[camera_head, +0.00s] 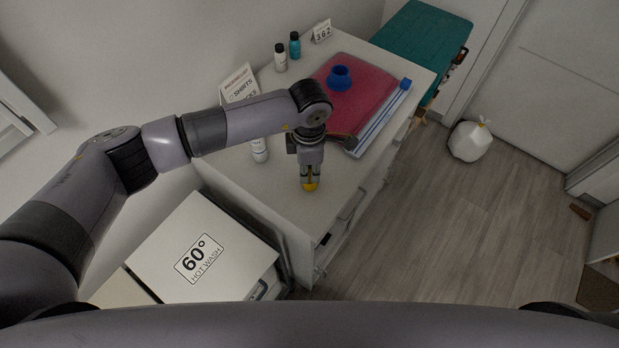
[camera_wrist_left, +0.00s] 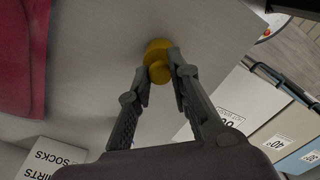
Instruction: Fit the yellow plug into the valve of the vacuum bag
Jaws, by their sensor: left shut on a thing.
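My left gripper (camera_head: 308,181) is shut on the yellow plug (camera_head: 310,187) over the near end of the white counter. In the left wrist view the plug (camera_wrist_left: 158,58) sits between the fingertips of my left gripper (camera_wrist_left: 160,75). I cannot tell whether the plug touches the counter. The red vacuum bag (camera_head: 376,80) lies flat farther back on the counter, with a blue valve (camera_head: 340,76) standing on its upper left part. The gripper is apart from the valve, nearer to me. A corner of the bag (camera_wrist_left: 22,50) shows in the left wrist view. My right gripper is not seen.
A blue and white strip (camera_head: 384,118) runs along the bag's right edge. A white bottle (camera_head: 280,57), a teal bottle (camera_head: 295,45) and signs stand at the counter's back and left. Another white bottle (camera_head: 259,150) stands left of the gripper. The counter's near end looks clear.

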